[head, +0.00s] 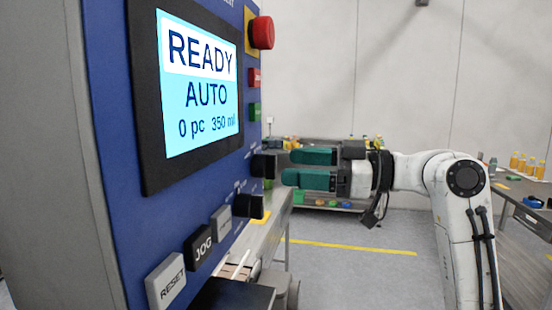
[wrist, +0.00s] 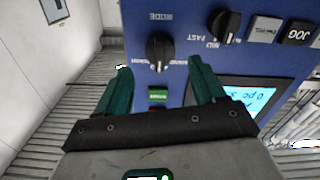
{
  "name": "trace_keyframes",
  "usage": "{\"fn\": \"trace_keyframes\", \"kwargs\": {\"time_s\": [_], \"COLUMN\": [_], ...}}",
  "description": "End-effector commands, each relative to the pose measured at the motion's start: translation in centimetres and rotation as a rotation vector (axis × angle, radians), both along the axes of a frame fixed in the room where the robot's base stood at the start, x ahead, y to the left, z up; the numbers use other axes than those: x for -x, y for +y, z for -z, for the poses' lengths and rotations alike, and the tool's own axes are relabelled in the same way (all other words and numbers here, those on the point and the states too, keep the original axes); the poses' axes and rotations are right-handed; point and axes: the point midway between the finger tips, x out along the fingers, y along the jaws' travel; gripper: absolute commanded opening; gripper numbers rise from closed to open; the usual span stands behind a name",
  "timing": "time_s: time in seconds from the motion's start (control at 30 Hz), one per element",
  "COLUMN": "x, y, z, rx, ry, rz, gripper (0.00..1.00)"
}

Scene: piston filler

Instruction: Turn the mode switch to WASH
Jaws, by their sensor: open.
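The mode switch is a black rotary knob (wrist: 158,52) on the blue panel, beside the printed word MODE in the wrist view. In the head view this knob (head: 263,166) sits at the panel's right edge, below the green button. A pale pointer line shows on it; the position labels are too blurred to read. My gripper (head: 289,168) is open, with green fingers pointing at the knob and a small gap before it. In the wrist view my gripper (wrist: 163,72) has its fingertips on either side of the knob, apart from it. The screen (head: 198,85) reads READY, AUTO, 0 pc, 350 ml.
A second black knob (wrist: 223,25) is close by on the panel. The RESET (head: 166,283) and JOG (head: 200,246) buttons are lower down. A red emergency stop (head: 262,33) and a green button (wrist: 158,94) are also near. A bench with bottles (head: 522,163) stands right.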

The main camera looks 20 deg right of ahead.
Motion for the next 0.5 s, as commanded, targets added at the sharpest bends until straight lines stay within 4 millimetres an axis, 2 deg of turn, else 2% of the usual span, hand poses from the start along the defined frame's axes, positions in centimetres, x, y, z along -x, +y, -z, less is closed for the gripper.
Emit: {"fn": "trace_keyframes", "kwargs": {"time_s": [0.2, 0.5], "x": [-2.0, -2.9], "y": [2.7, 3.9], "z": [-0.2, 0.0], "rx": [-0.001, -0.001], "ry": [0.001, 0.001], "rz": [0.0, 0.001], "gripper": [0.69, 0.69]}}
